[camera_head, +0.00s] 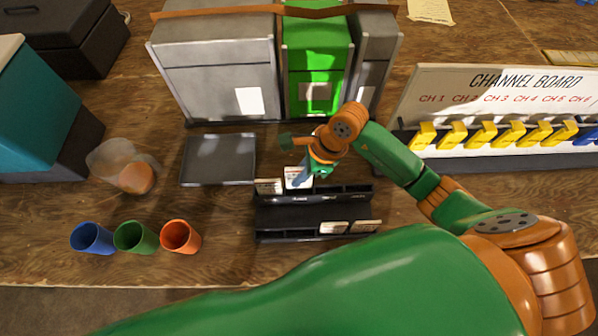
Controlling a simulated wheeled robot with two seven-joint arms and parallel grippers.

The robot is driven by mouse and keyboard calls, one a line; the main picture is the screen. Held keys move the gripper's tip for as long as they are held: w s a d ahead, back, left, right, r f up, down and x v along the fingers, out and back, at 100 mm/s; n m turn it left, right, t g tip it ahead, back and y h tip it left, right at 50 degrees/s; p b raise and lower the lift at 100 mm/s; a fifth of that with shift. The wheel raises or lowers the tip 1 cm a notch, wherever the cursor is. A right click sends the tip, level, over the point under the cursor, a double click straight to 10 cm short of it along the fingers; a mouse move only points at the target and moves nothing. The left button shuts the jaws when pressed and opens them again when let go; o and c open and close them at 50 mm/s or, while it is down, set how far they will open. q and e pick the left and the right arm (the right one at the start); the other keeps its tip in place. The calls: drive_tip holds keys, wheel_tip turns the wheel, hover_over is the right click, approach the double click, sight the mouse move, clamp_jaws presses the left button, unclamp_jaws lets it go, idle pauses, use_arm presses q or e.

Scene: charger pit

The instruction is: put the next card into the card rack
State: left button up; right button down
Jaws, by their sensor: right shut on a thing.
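The black card rack (312,213) stands on the table in the middle of the view and has two rows. A white card (268,186) stands at the left of its back row. Two white cards (334,227) (366,226) stand in its front row, toward the right. My right gripper (304,174) is over the back row, shut on another white card (294,175) just right of the back-row card. The gripper partly hides this card, and I cannot tell whether its lower edge is in the slot. My left gripper is not in view.
A dark tray (218,160) lies left of the rack. Blue (92,238), green (134,237) and orange (181,237) cups stand farther left, near a clear container (120,165). Grey and green bins (318,65) stand behind. The channel board (500,100) is at right.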

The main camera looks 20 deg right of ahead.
drive_tip(key=shift+f+b, duration=1.95)
drive_tip(key=shift+f, duration=0.3)
drive_tip(key=c, duration=0.9)
unclamp_jaws()
drive_tip(key=shift+r, duration=0.15)
drive_tip(key=b+v, duration=0.1)
drive_tip(key=v, duration=0.6)
